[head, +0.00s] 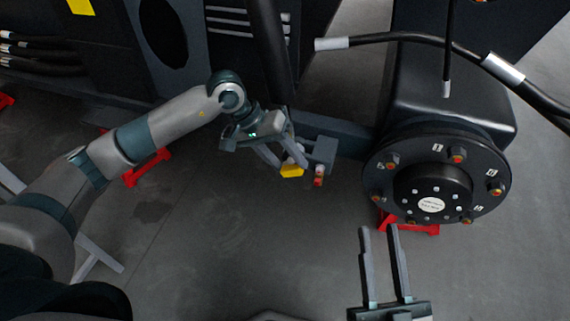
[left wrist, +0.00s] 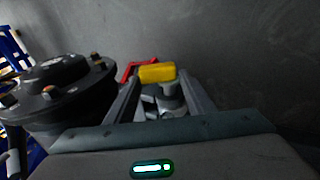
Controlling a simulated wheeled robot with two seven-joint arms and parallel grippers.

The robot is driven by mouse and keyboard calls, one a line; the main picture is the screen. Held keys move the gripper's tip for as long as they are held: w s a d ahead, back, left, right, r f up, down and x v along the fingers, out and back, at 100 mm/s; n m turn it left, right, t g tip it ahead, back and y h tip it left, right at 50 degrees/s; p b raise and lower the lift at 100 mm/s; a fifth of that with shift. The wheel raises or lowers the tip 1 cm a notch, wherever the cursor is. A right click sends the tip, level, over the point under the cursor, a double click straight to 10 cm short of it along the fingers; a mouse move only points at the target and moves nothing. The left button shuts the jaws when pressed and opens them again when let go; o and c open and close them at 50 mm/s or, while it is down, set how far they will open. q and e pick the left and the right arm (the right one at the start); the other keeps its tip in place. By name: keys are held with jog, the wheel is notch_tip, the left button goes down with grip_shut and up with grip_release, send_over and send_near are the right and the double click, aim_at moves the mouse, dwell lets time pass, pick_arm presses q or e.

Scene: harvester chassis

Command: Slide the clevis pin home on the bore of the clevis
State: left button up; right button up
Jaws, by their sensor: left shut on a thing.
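My left gripper (head: 287,164) is shut on the clevis pin, which is mostly hidden between its fingers. A yellow block (head: 292,171) shows at the fingertips, and also in the left wrist view (left wrist: 157,72). In that view a grey round metal part (left wrist: 170,97) sits between the fingers; I cannot tell whether it is the pin or the clevis. The dark grey clevis (head: 322,150) stands just right of the fingertips, with a red and white piece (head: 319,177) below it. The bore is not visible. My right gripper (head: 379,232) is open and empty at the lower right.
A large black wheel hub (head: 432,190) with orange-tipped studs stands to the right, and it shows in the left wrist view (left wrist: 60,85). Red stands (head: 148,167) are on the floor. A black hose (head: 400,37) crosses above. The grey floor (head: 220,240) is clear.

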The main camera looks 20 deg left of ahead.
pick_arm(q)
jog(key=shift+w+b, duration=0.5)
jog(key=shift+w, duration=0.3)
jog(key=o, duration=1.4)
jog(key=shift+r, duration=0.1)
jog(key=shift+d, duration=0.1)
jog(key=shift+w+r, duration=0.1)
jog(key=shift+r, duration=0.05)
jog(key=shift+a+r, duration=0.3)
jog(key=shift+r, duration=0.25)
jog(key=p+v, duration=0.1)
jog(key=v, duration=0.9)
jog(key=p+v, duration=0.1)
jog(key=v, duration=0.5)
jog(key=shift+s+a+f+p, duration=0.25)
jog(key=shift+a+p, duration=0.05)
jog(key=shift+a, duration=0.05)
